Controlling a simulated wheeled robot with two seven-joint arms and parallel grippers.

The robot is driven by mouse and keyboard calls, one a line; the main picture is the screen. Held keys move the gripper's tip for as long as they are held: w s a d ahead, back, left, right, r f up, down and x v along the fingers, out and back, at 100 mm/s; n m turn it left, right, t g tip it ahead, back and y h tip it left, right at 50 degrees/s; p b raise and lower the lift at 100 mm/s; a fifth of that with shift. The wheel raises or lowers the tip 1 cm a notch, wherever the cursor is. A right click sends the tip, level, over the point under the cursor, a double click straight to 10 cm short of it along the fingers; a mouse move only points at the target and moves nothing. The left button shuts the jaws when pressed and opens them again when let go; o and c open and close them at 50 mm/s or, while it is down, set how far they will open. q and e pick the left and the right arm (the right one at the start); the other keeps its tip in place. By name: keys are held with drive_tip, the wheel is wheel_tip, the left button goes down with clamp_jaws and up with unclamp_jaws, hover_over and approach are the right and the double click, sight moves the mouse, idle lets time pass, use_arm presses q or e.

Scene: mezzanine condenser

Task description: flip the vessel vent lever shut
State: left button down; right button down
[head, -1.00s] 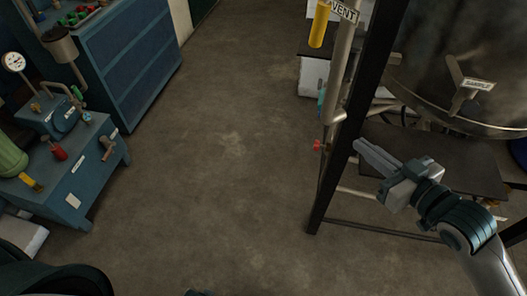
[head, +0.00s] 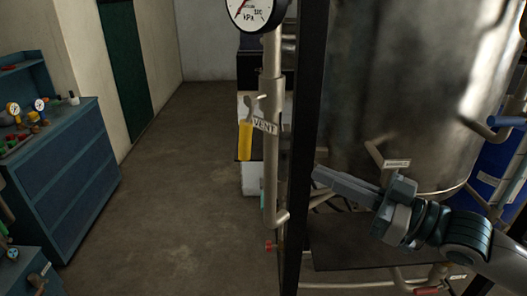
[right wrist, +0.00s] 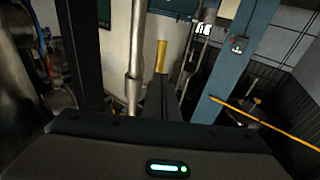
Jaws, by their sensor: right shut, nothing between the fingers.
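The vent lever has a yellow handle (head: 245,140) that hangs down, left of a vertical grey pipe. A white VENT tag (head: 265,125) is beside it. The steel vessel (head: 410,90) stands to the right. My right gripper (head: 318,176) is shut and empty, in front of the vessel and pointing left, with its tips by the black upright post. It is apart from the lever. In the right wrist view the yellow handle (right wrist: 161,55) shows upright just beyond the shut fingers (right wrist: 158,92). My left gripper is in neither current view.
A black post (head: 307,120) stands between my right gripper and the lever in the head view. A pressure gauge (head: 252,12) tops the pipe. A sample handle (head: 385,160) juts from the vessel. Blue cabinets (head: 70,165) stand left; the floor between is clear.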

drive_tip(key=shift+w+a, duration=0.1)
idle(0.3)
drive_tip(key=p, duration=0.7)
approach(248, 132)
drive_tip(key=w+a+f, duration=0.2)
drive_tip(key=w+a, duration=0.2)
drive_tip(key=a, duration=0.1)
drive_tip(key=shift+w+d+f, duration=0.1)
drive_tip(key=shift+w+f, duration=0.1)
drive_tip(key=shift+w, duration=0.05)
